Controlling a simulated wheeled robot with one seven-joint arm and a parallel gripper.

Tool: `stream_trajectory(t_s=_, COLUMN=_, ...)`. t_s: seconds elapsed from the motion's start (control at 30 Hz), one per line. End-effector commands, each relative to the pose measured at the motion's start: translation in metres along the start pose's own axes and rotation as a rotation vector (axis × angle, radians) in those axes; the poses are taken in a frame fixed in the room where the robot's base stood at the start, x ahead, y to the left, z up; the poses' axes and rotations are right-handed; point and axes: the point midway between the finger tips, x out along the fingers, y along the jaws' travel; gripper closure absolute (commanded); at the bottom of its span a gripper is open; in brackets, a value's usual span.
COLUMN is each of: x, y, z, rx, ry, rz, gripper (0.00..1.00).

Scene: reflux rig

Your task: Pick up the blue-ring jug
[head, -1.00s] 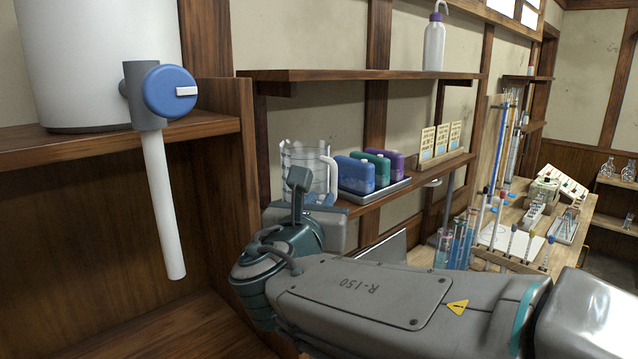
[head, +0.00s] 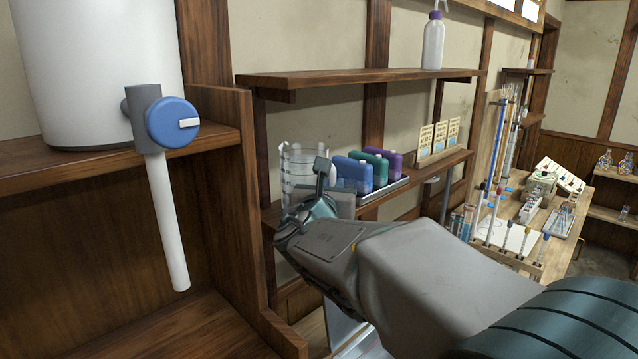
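A clear graduated jug (head: 296,165) stands upright on the lower wall shelf, at the shelf's left end. Its lower part and right side are partly hidden by my gripper and wrist, and I cannot make out a blue ring on it. My gripper (head: 320,178) is at the front of the jug, close to it. A grey-green upright piece of it overlaps the jug's right side. The fingertips are not clear, so I cannot tell whether it is open, shut or touching the jug.
Blue (head: 350,172), green (head: 375,166) and purple (head: 389,163) packs sit on a tray (head: 392,189) just right of the jug. Yellowish cards (head: 440,136) stand farther right. A white tank (head: 95,75) with a blue-knobbed tap (head: 172,124) is at left. An upper shelf (head: 350,80) overhangs.

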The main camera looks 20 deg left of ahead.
Motion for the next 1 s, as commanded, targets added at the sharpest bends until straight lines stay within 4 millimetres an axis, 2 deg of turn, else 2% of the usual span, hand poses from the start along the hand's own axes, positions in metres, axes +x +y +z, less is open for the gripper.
stream_trajectory(t_s=0.3, x=0.0047, y=0.0001, z=-0.0002, rx=0.001, ry=0.0, rz=0.001, gripper=0.84)
stream_trajectory(t_s=0.33, x=0.0047, y=0.0001, z=-0.0002, rx=0.001, ry=0.0, rz=0.001, gripper=0.87)
stream_trajectory(t_s=0.4, x=0.0046, y=0.0002, z=-0.0002, rx=0.0, ry=0.0, rz=0.001, gripper=1.0)
stream_trajectory(t_s=1.0, x=0.0045, y=0.0003, z=-0.0003, rx=0.0, ry=0.0, rz=0.001, gripper=1.0)
